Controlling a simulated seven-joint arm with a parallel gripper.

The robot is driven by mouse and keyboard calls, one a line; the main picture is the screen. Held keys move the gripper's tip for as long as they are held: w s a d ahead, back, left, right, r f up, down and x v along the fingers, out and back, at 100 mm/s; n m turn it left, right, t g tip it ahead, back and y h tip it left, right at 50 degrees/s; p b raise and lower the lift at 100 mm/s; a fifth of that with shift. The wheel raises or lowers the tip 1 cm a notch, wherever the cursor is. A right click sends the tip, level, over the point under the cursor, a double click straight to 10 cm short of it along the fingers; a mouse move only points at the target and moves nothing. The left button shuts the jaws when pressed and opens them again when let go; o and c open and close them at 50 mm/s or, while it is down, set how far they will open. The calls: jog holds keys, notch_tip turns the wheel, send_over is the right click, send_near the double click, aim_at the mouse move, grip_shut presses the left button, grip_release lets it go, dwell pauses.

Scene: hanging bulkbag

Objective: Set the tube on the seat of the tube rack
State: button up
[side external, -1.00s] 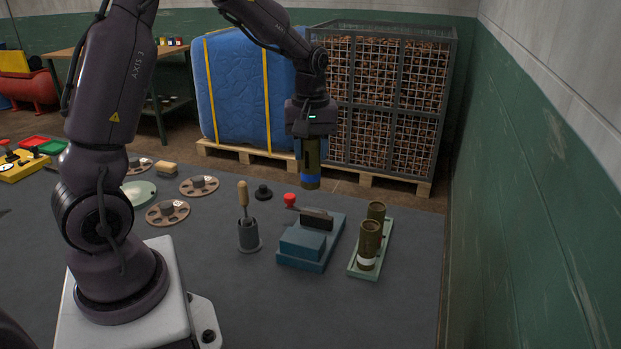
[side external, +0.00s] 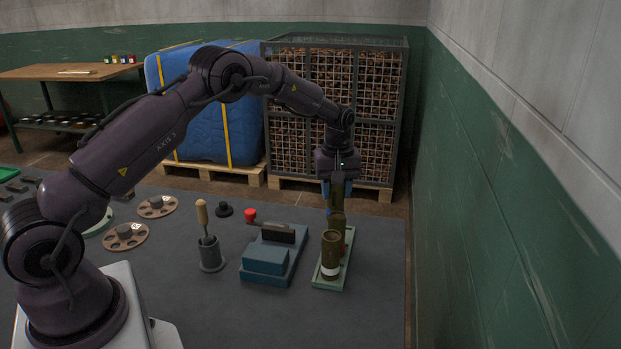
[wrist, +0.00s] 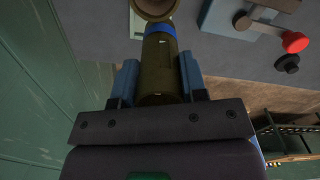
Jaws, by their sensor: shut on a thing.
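My gripper (side external: 338,180) is shut on an olive-brown tube (wrist: 160,68) with a blue band, between its two blue-grey fingers (wrist: 159,80) in the wrist view. The tube hangs roughly upright over the far end of the tube rack in the side view. The tube rack (side external: 328,284) is a narrow pale green plate. The seat is hidden.
A blue block fixture (side external: 266,260) with a red knob (side external: 250,215) stands left of the rack. A wood-handled tool in a grey holder (side external: 210,250) is farther left. A green wall (side external: 480,180) rises on the right. A wire cage (side external: 335,110) stands behind.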

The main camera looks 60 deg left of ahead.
aim_at(342, 206)
jog(key=shift+n, duration=0.3)
jog(key=shift+w+a+f, duration=0.1)
jog(key=shift+w+f, duration=0.25)
jog(key=shift+f, duration=0.6)
jog(key=shift+w+d+f, duration=0.1)
jog(key=shift+w+f, duration=0.25)
jog(key=shift+f, duration=0.6)
jog(key=shift+w+a+f, duration=0.1)
jog(key=shift+w+f, duration=0.25)
jog(key=shift+f, duration=0.6)
jog(key=o, duration=1.1)
jog(key=shift+o, duration=0.2)
notch_tip(342, 206, up, 7)
